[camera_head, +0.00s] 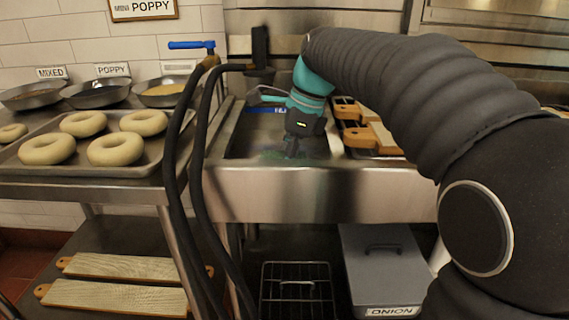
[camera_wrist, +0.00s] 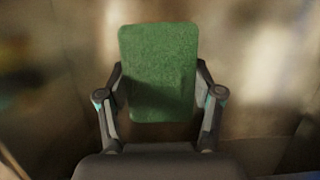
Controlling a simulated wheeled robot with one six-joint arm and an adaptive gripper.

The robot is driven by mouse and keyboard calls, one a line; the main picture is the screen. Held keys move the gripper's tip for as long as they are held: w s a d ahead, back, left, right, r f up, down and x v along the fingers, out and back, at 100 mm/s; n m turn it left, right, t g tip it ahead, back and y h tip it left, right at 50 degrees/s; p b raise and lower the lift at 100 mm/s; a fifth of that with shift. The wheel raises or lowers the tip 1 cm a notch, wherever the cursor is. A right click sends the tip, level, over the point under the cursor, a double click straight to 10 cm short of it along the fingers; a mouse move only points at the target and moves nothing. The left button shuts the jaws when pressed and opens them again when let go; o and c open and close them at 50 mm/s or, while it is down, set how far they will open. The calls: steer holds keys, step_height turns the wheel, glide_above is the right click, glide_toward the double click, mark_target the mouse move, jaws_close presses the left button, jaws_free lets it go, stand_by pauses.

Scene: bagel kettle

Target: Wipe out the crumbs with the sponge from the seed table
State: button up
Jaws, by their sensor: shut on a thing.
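My gripper (camera_wrist: 158,100) is shut on a green sponge (camera_wrist: 158,60), which fills the space between its two fingers in the wrist view. In the head view my gripper (camera_head: 292,150) points down inside a steel basin (camera_head: 330,195), below its front rim. A faint green patch shows around the fingertips there, too unclear to tell as sponge or liquid. The steel table (camera_head: 100,188) at left carries seed pans and a tray; no label calls it the seed table. I cannot make out any crumbs.
Raw bagels (camera_head: 115,148) lie on a tray (camera_head: 140,168) at left. Seed pans (camera_head: 97,95) stand behind it. Black hoses (camera_head: 180,130) hang between table and basin. Wooden boards (camera_head: 360,137) lie right of the basin. A grey bin (camera_head: 385,265) stands below.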

steer(key=shift+w+d+f, duration=0.1)
steer(key=shift+w+f, duration=0.1)
steer(key=shift+w, duration=1.35)
steer(key=shift+w+d, duration=0.1)
steer(key=shift+w, duration=1.5)
steer(key=shift+r, duration=0.1)
steer(key=shift+r, duration=3.05)
steer(key=shift+r, duration=0.1)
steer(key=shift+r, duration=1.4)
